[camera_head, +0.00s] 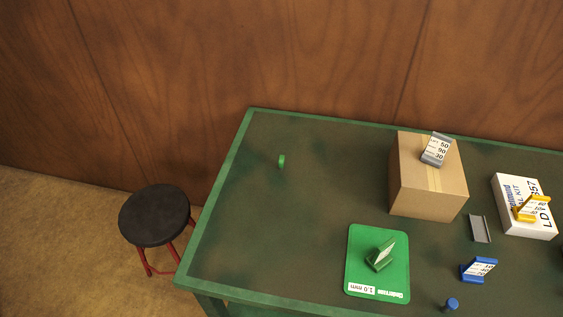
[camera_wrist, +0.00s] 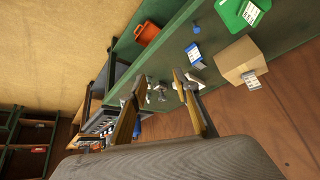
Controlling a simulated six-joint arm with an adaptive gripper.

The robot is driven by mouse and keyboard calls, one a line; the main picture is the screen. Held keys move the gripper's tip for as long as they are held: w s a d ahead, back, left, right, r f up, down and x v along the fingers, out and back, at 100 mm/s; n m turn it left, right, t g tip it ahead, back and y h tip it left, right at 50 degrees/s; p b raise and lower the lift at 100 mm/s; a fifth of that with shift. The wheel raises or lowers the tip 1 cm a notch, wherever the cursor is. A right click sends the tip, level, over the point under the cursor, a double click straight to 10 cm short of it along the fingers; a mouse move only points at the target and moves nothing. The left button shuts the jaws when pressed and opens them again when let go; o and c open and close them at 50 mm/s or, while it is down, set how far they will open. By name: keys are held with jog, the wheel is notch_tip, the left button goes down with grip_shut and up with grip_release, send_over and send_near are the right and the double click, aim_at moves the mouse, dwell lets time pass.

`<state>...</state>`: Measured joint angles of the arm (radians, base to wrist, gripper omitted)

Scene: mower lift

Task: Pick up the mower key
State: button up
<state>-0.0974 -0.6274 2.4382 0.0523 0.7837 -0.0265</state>
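I cannot tell for certain which object is the mower key. A small green upright piece (camera_head: 281,161) stands alone on the left part of the green-edged table (camera_head: 235,225). A green angled block (camera_head: 380,254) with a pale face sits on a green mat (camera_head: 361,279). A blue block (camera_head: 478,269) with a white number label lies right of the mat, and a small blue knob-like piece (camera_head: 451,305) is near the bottom edge. My gripper (camera_wrist: 159,76) shows only in the wrist view. Its two fingers are apart, with nothing visibly held between them.
A cardboard box (camera_head: 411,190) carries a grey labelled block (camera_head: 437,149). A white box (camera_head: 509,224) carries a yellow labelled block (camera_head: 531,208). A grey channel piece (camera_head: 480,229) lies between them. A black stool (camera_head: 154,215) stands left of the table. The table's left part is mostly clear.

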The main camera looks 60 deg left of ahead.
jog(key=w+a+r+n+y, duration=0.1)
jog(key=w+a+n+y, duration=0.1)
jog(key=w+a, duration=0.65)
jog(key=w+a+n+y, duration=0.1)
jog(key=w+a, duration=0.2)
jog(key=a, duration=0.4)
jog(key=w+a+f+n+t+y, duration=0.1)
jog(key=w+a, duration=0.2)
jog(key=a, duration=0.4)
jog(key=w+a+y, duration=0.1)
jog(key=w+a, duration=0.2)
jog(key=a, duration=0.4)
jog(key=n+t+y, duration=0.1)
jog(key=n+y, duration=0.3)
send_over(281, 163)
jog(key=w+d, duration=0.3)
jog(key=d, duration=0.6)
notch_tip(281, 163, down, 18)
jog(key=shift+n+t, duration=0.3)
jog(key=shift+n, duration=0.1)
jog(key=s+a+f, duration=0.1)
jog(key=s+f, duration=0.1)
jog(key=s+a+f, duration=0.3)
jog(key=s+f, duration=0.1)
jog(key=f, duration=0.1)
jog(key=shift+s+a, duration=0.35)
jog(key=shift+a, duration=0.05)
jog(key=shift+w, duration=0.1)
